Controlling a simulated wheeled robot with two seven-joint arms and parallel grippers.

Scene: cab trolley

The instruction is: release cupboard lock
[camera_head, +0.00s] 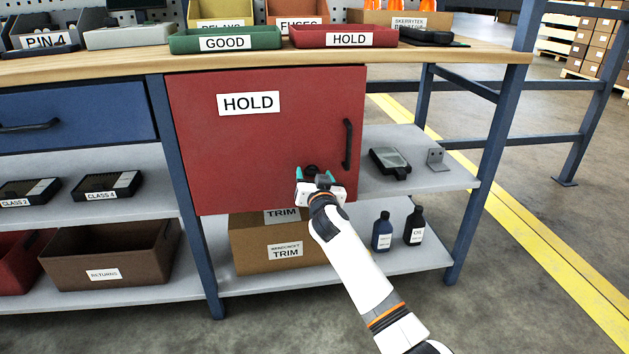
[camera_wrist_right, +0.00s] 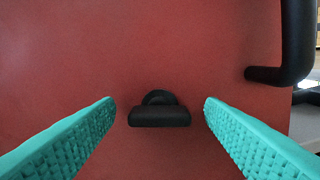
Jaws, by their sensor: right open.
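The red cupboard door (camera_head: 255,140) with a HOLD label (camera_head: 248,103) hangs under the bench top and looks closed. Its black lock knob (camera_head: 312,170) is low on the door, mostly hidden behind my right gripper (camera_head: 315,182) in the head view. In the right wrist view the knob (camera_wrist_right: 159,109) has a wide, flat, horizontal bar. My right gripper is open, with its teal fingers (camera_wrist_right: 160,112) one on each side of the knob and gaps to both. The black door handle (camera_head: 347,144) is upright near the door's right edge. My left gripper is not in view.
Right of the door, an open shelf (camera_head: 405,140) holds a dark device (camera_head: 390,162) and a grey bracket (camera_head: 437,159). Below are a TRIM box (camera_head: 270,245) and two bottles (camera_head: 382,232). The handle's lower end (camera_wrist_right: 280,75) is close to the right finger. The floor in front is clear.

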